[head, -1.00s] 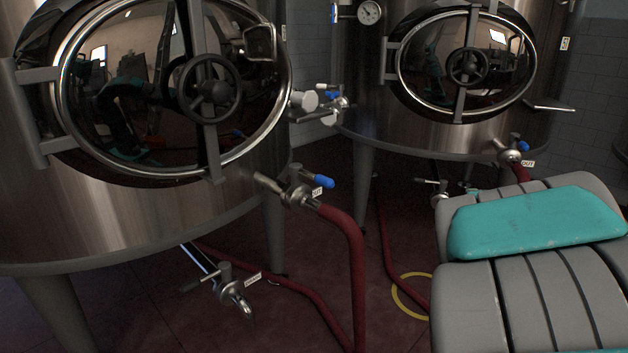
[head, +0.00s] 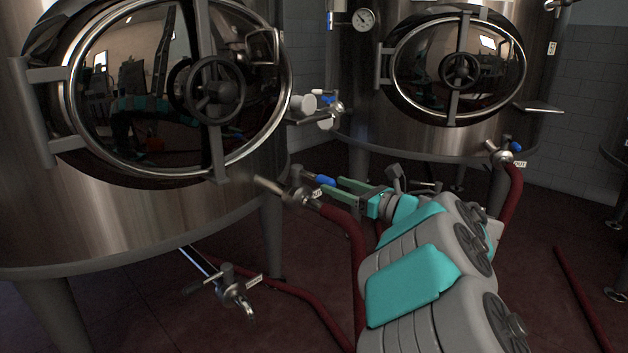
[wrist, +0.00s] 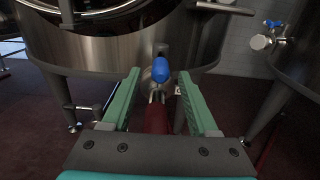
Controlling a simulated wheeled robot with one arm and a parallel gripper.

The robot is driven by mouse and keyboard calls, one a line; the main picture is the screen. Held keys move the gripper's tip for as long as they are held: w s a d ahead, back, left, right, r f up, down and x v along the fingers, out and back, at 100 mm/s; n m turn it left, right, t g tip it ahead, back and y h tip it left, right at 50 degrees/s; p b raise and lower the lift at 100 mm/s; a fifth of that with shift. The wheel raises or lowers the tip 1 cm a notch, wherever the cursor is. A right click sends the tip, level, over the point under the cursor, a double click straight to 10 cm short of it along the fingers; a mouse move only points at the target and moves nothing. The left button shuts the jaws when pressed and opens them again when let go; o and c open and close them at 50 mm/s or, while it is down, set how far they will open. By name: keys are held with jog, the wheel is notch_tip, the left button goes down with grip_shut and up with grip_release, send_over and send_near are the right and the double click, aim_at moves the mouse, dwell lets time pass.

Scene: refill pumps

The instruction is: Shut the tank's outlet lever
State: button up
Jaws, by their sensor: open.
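The near steel tank (head: 120,215) fills the left of the head view. Its outlet valve (head: 295,195) sticks out low on the right side, with a red hose attached and a lever with a blue grip (head: 325,181). In the wrist view the blue lever grip (wrist: 160,70) points toward the camera, between and beyond the two green fingers. My gripper (head: 332,188) is open, its fingertips close to the lever in the head view; it also shows in the wrist view (wrist: 158,85). I cannot tell whether a finger touches the lever.
A lower drain valve (head: 232,284) hangs under the near tank. The red hose (head: 352,240) runs down beside my arm to the floor.

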aim_at(316, 174)
jog(key=x, duration=0.7)
jog(key=shift+w+a+p, duration=0.15)
jog(key=shift+w+p, duration=0.05)
jog(key=shift+p, duration=0.2)
grip_shut()
dwell(1.1)
